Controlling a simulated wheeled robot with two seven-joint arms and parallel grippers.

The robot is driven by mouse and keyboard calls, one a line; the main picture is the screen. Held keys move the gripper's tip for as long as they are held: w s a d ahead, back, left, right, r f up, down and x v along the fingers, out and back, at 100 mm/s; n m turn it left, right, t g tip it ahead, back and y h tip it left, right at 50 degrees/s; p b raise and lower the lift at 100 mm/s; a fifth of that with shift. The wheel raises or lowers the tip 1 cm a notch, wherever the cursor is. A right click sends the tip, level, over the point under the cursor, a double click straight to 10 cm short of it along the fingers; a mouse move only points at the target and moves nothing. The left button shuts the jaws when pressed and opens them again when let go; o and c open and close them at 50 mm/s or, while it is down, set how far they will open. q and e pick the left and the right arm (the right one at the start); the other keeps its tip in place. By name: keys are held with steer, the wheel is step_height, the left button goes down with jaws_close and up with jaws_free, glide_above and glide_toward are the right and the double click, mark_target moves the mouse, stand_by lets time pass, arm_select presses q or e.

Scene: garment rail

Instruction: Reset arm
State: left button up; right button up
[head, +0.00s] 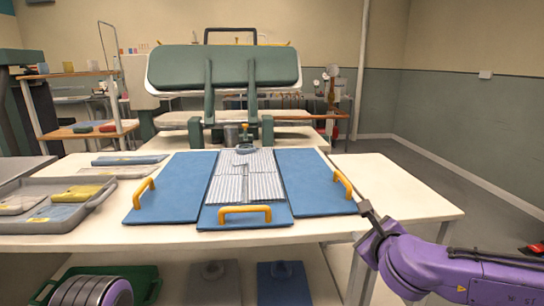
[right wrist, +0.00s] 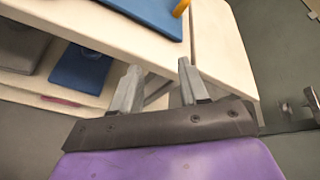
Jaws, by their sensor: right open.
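My right gripper (head: 368,212) is at the front right corner of the white table (head: 400,195), at the end of my purple arm. In the right wrist view its two grey fingers (right wrist: 158,75) stand apart with nothing between them. They point toward the table's edge and leg, beside the tabletop. The right blue board (head: 312,180), with a yellow handle (head: 343,184), lies on the table to the left of the gripper and apart from it. My left gripper does not show in either view.
A left blue board (head: 172,185) and a front yellow handle (head: 245,211) flank a ribbed metal plate (head: 240,178). A green padded press (head: 223,70) stands behind. A grey tray (head: 55,205) is at left. A green bin (head: 140,280) sits below. Open floor (head: 430,165) lies right.

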steer(key=s+a+f+n+g+p, duration=0.15)
steer(key=s+f+n, duration=0.45)
steer(key=f, duration=0.6)
steer(key=s+a+f+n+g+p, duration=0.1)
steer(key=s+f+n+g, duration=0.3)
steer(key=f, duration=0.7)
steer(key=s+d+f+n+g+h+p, duration=0.1)
steer(key=s+d+f+n, duration=0.2)
steer(key=s, duration=0.6)
steer(key=s+d+f+n+g+h+p, duration=0.1)
steer(key=s+d+f+n, duration=0.3)
steer(key=s, duration=0.4)
steer(key=s+d+f+n+g+h+p, duration=0.1)
steer(key=s+d+f+n+g+p, duration=0.1)
steer(key=s, duration=0.7)
step_height(320, 180, down, 4)
steer(key=shift+s+d+r+n+g, duration=0.25)
steer(key=shift+d+n+g, duration=0.2)
steer(key=shift+d+n, duration=0.65)
